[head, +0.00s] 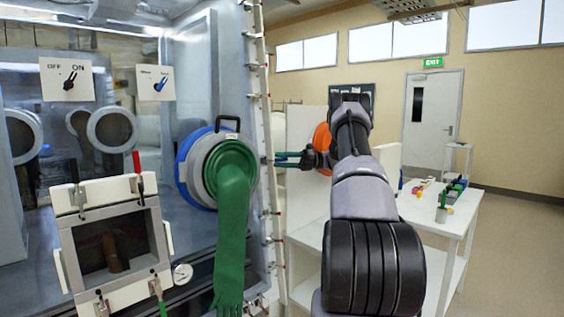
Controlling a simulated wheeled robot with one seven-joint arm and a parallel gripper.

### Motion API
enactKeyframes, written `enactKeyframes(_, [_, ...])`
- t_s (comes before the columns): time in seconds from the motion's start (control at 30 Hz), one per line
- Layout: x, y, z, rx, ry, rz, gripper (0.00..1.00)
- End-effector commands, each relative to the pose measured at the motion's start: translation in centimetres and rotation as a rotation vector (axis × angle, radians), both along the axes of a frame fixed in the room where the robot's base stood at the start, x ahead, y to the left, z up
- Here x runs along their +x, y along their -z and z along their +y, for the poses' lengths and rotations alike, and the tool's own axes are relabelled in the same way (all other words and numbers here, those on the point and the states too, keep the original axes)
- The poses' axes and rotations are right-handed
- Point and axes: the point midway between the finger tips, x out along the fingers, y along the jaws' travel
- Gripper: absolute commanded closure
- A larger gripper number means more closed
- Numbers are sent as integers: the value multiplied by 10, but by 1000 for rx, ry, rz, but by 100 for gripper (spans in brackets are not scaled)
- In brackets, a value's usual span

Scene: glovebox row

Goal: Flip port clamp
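The round glove port (182,166) on the glovebox front has a blue outer ring and a grey collar. A black clamp handle (228,122) stands up at the top of the collar. A long green glove (233,235) hangs down out of the port. My gripper (277,160) is to the right of the port, at about its mid height, with its fingers pointing left towards it. A gap shows between the two fingers and nothing is seen in it. The fingers appear apart from the handle. My forearm hides what is behind the gripper's wrist.
A hatch with a window (113,240), with red and green handled clamps, sits at lower left. Two labelled switches (71,78) are above it. A ribbed vertical edge (264,200) runs right of the port. A white table (461,212) with small items stands at right.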

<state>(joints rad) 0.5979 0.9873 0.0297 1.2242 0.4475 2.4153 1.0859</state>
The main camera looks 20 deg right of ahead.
Motion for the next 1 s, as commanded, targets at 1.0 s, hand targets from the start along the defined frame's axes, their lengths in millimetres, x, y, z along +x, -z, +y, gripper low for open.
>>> enactKeyframes(1.0, [0, -101, 0, 0, 0, 0, 52])
